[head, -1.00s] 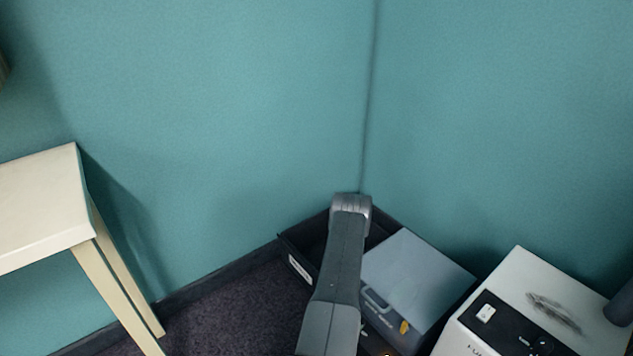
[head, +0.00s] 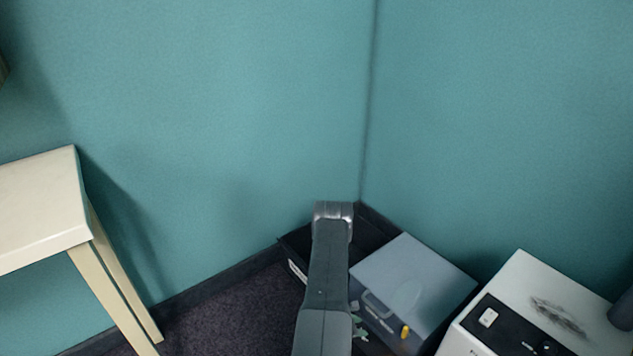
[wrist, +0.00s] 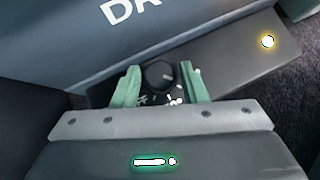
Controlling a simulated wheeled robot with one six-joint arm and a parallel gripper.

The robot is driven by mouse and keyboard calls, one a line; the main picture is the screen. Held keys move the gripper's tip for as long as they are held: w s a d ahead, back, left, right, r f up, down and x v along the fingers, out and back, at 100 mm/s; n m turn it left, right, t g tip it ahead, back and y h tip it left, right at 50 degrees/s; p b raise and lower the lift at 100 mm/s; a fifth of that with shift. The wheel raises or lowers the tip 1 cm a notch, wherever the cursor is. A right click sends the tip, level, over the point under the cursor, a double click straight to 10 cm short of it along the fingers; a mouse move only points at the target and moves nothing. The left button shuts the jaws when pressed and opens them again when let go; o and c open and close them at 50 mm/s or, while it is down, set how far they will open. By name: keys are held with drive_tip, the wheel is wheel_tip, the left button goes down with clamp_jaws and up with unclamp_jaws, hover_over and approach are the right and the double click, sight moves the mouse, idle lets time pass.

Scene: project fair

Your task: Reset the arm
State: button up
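My gripper (wrist: 160,70) shows in the wrist view with its two green fingers apart. A dark round knob (wrist: 159,74) appears between the fingers, with gaps on both sides. It sits on a dark panel (wrist: 225,52) with a glowing yellow light. In the head view my grey arm reaches over the floor beside a grey-blue box (head: 418,270). Small green parts of my gripper (head: 357,320) show right of the arm, in front of the box; the rest is hidden.
A black open bin (head: 297,243) stands in the corner behind my arm. A cream table (head: 45,205) is at the left. Dark carpet (head: 230,310) between table and arm is clear.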

drive_tip(key=shift+w+a+r+m+g, duration=0.1)
drive_tip(key=shift+m+g, duration=0.6)
drive_tip(key=shift+m, duration=0.2)
drive_tip(key=p+v, duration=0.4)
drive_tip(key=v, duration=1)
drive_tip(key=shift+s+a+f+m+g, duration=0.1)
drive_tip(key=shift+s+f+m+g, duration=0.2)
drive_tip(key=shift+s, duration=0.4)
drive_tip(key=shift+s+a+f+m+g, duration=0.1)
drive_tip(key=shift+s+m+g, duration=0.3)
drive_tip(key=shift+s, duration=0.3)
drive_tip(key=shift+s+a+f+m+g, duration=0.1)
drive_tip(key=shift+s+f+m+g, duration=0.1)
drive_tip(key=shift+s+m, duration=0.4)
